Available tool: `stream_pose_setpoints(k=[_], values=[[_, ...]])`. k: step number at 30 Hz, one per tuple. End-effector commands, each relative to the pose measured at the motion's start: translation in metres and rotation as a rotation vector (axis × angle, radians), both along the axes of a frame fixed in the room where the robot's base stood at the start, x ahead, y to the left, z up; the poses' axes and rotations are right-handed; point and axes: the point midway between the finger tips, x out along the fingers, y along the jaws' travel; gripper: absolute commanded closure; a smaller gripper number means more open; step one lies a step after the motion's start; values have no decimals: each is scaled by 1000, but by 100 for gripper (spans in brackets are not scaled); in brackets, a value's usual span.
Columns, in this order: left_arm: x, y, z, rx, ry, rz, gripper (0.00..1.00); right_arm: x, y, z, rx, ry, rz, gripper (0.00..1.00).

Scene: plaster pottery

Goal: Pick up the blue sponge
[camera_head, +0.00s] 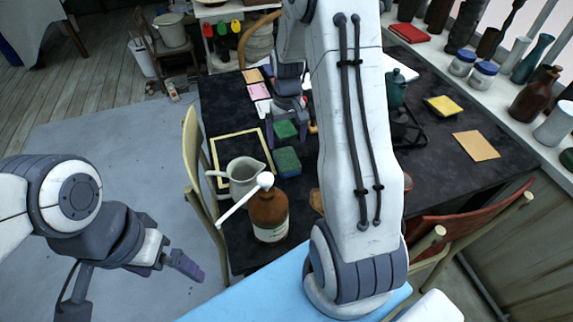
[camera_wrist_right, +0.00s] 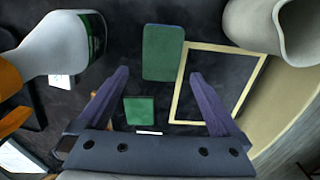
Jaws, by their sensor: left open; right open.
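A sponge with a green top and bluish sides (camera_head: 287,162) lies on the dark table, right of the white pitcher. It also shows beyond my fingertips in the right wrist view (camera_wrist_right: 163,52). A smaller green piece (camera_head: 285,130) lies farther back, and in the wrist view (camera_wrist_right: 139,110) it shows between my fingers. My right gripper (camera_head: 287,138) is open and empty above the table, over the smaller green piece; the wrist view shows its two purple fingers apart (camera_wrist_right: 158,73). My left gripper (camera_head: 172,264) is open and empty over the floor, left of the table.
A brown pump bottle (camera_head: 268,212) and a white pitcher (camera_head: 240,178) stand near the sponge. A wooden frame (camera_head: 216,150) lies at the table's left edge. A yellow sponge (camera_head: 442,106) and a tan sheet (camera_head: 476,146) lie on the right. Chairs flank the table.

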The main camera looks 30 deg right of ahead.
Motion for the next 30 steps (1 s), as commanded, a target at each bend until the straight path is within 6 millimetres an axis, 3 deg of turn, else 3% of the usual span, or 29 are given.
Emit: stream_pose_setpoints(k=[18, 26, 27, 30], values=[[0, 0, 4, 0, 0, -1, 0, 0, 3, -73, 2, 3, 2, 0], [0, 0, 4, 0, 0, -1, 0, 1, 3, -77, 0, -1, 1, 0], [0, 0, 4, 0, 0, -1, 0, 1, 3, -77, 0, -1, 1, 4], [0, 0, 3, 0, 0, -1, 0, 1, 3, -76, 0, -1, 1, 42]])
